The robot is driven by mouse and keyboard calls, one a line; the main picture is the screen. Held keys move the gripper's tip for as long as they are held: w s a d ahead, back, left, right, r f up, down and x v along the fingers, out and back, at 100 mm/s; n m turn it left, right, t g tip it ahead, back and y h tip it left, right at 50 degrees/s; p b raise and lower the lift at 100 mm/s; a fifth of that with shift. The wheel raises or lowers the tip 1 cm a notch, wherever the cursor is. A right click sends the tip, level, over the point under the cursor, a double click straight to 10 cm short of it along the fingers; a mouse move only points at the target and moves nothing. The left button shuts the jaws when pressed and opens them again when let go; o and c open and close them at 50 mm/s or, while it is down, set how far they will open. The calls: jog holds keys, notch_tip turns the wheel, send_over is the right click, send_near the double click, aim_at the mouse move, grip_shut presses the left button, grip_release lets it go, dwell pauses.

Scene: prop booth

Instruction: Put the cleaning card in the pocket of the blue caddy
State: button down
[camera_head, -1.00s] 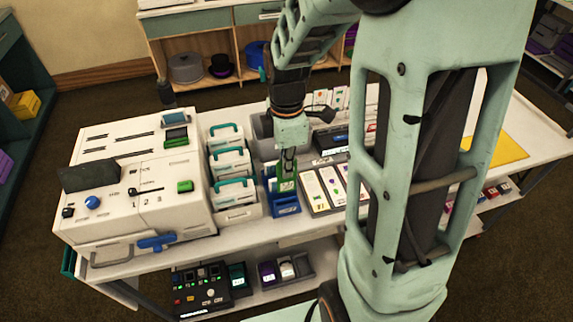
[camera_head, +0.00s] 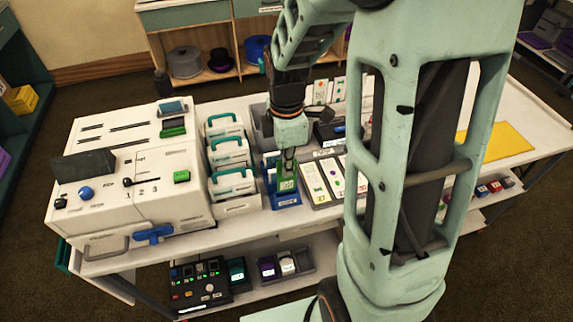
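The blue caddy (camera_head: 286,202) stands on the table, right of the white units with teal handles. The cleaning card is a small green card (camera_head: 287,185) with a pale label. It stands upright at the caddy, its lower edge meeting the caddy's front part. I cannot tell how deep it sits in the pocket. My gripper (camera_head: 288,166) points down above the caddy, its fingers shut on the top of the card. The fingertips are small and dark in this view.
Several white units with teal handles (camera_head: 233,182) stand close on the caddy's left, beside a large white machine (camera_head: 140,180). Trays of printed cards (camera_head: 322,180) lie close on its right. A yellow mat (camera_head: 495,143) lies at the table's right. My arm hides the middle of the table.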

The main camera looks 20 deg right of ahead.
aim_at(287, 190)
jog(key=shift+f, duration=0.3)
jog(key=shift+f+b, duration=2.5)
jog(key=shift+f, duration=0.4)
jog(key=c, duration=2.1)
grip_release()
notch_tip(287, 190, up, 12)
jog(key=shift+r, duration=0.1)
